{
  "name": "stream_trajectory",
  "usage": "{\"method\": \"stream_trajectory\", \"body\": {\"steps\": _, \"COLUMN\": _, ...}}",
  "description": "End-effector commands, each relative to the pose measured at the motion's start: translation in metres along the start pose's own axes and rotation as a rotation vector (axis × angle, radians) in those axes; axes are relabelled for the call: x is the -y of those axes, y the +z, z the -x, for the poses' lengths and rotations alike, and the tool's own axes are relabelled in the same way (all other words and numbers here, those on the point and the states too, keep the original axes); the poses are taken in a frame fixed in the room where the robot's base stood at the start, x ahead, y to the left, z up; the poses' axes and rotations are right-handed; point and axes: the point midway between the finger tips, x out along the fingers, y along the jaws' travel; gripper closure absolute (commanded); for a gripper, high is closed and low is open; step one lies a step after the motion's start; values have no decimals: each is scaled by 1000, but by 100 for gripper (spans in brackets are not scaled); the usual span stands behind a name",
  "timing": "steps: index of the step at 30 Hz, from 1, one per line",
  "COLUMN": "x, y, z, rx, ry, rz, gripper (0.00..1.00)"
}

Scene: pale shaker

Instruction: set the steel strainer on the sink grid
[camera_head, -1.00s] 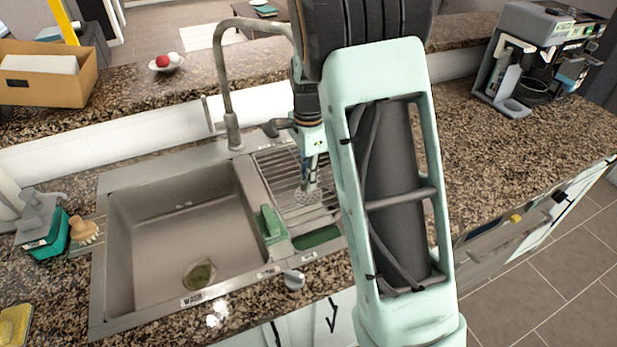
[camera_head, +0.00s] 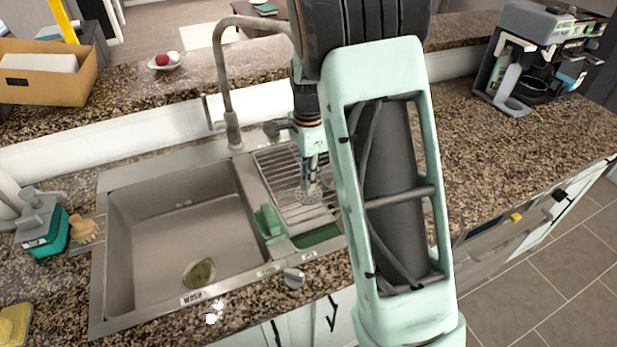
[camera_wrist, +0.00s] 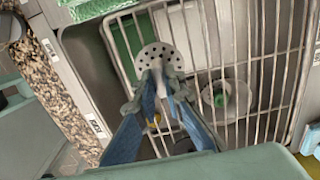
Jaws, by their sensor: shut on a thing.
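The steel strainer is a small disc with round holes (camera_wrist: 160,57), held out past my fingertips in the wrist view. In the head view it shows faintly (camera_head: 309,195) under my gripper (camera_head: 311,178). In the wrist view my gripper (camera_wrist: 158,92) is shut on the strainer's stem side. The sink grid (camera_head: 283,168) is a set of wire bars over the right basin. Its bars (camera_wrist: 262,60) run behind the strainer in the wrist view. The strainer is over the grid; I cannot tell whether it touches the bars.
The large basin (camera_head: 180,230) lies left of the grid. A green item (camera_head: 270,223) stands on the divider, and a green strip (camera_head: 318,236) lies at the grid's near end. The tall faucet (camera_head: 228,90) rises behind. A round drain part (camera_wrist: 226,96) shows below the bars.

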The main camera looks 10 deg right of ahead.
Motion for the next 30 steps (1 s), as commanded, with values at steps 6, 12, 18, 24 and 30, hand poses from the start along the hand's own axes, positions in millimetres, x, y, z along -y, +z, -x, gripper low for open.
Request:
{"method": "stream_trajectory", "body": {"steps": 6, "x": 0, "y": 0, "z": 0, "rx": 0, "ry": 0, "rz": 0, "gripper": 100}}
{"method": "stream_trajectory", "body": {"steps": 12, "x": 0, "y": 0, "z": 0, "rx": 0, "ry": 0, "rz": 0, "gripper": 100}}
{"method": "stream_trajectory", "body": {"steps": 18, "x": 0, "y": 0, "z": -1, "rx": 0, "ry": 0, "rz": 0, "gripper": 100}}
{"method": "stream_trajectory", "body": {"steps": 24, "x": 0, "y": 0, "z": -2, "rx": 0, "ry": 0, "rz": 0, "gripper": 82}}
{"method": "stream_trajectory", "body": {"steps": 30, "x": 0, "y": 0, "z": -2, "rx": 0, "ry": 0, "rz": 0, "gripper": 70}}
